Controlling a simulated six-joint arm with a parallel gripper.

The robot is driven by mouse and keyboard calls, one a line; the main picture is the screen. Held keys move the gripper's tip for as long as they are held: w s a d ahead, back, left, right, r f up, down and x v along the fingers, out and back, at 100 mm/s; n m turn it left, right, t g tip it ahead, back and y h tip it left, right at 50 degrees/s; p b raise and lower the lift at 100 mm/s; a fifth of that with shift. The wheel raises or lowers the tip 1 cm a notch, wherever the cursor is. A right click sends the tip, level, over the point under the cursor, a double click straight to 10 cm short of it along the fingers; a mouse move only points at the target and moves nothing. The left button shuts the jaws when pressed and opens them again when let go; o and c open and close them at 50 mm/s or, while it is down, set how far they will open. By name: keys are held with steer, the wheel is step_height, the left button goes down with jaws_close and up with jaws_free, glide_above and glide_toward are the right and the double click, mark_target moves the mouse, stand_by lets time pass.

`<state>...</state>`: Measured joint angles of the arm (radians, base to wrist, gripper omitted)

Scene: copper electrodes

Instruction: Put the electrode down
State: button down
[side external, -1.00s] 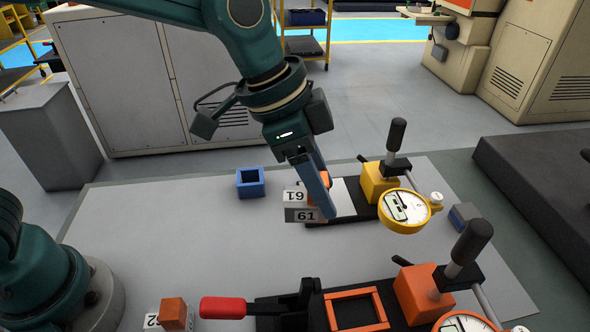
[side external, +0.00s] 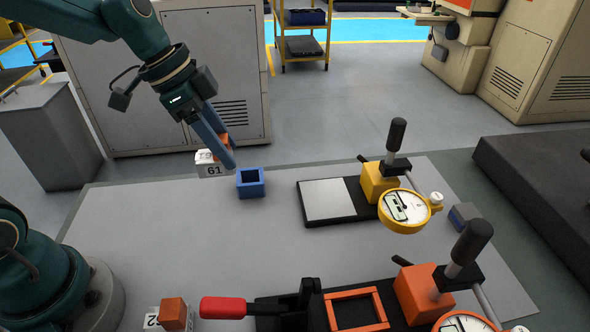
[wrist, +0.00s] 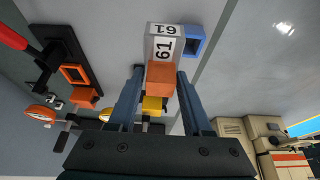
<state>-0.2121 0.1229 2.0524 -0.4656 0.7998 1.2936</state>
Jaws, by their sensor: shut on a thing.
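My gripper (side external: 224,154) is shut on the electrode numbered 61, an orange copper block (wrist: 161,78) on a white and grey holder (side external: 211,170). In the side view one finger hides much of the copper (side external: 223,142). The electrode is held up in the air, just left of a small blue square frame (side external: 250,190), which looks empty. In the wrist view the copper lies between both fingers, and the blue frame (wrist: 197,45) shows partly behind the holder's labels.
A black fixture with a bare pale plate (side external: 329,199) and yellow dial gauge (side external: 404,210) stands right. An orange frame (side external: 356,307) and red handle (side external: 223,307) are in front. Another copper block (side external: 173,313) stands front left. The table's middle (side external: 190,235) is clear.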

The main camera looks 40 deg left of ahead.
steer(key=d+f, duration=0.2)
steer(key=d, duration=0.1)
steer(key=d+f, duration=0.2)
steer(key=d, duration=0.2)
steer(key=w+d+f, duration=0.1)
steer(key=d+f, duration=0.1)
steer(key=d, duration=0.1)
steer(key=shift+d+f, duration=0.1)
steer(key=shift+d, duration=0.05)
steer(key=shift+f, duration=1.95)
steer(key=shift+f, duration=0.1)
steer(key=shift+c, duration=1.6)
jaws_free()
steer(key=shift+f, duration=0.1)
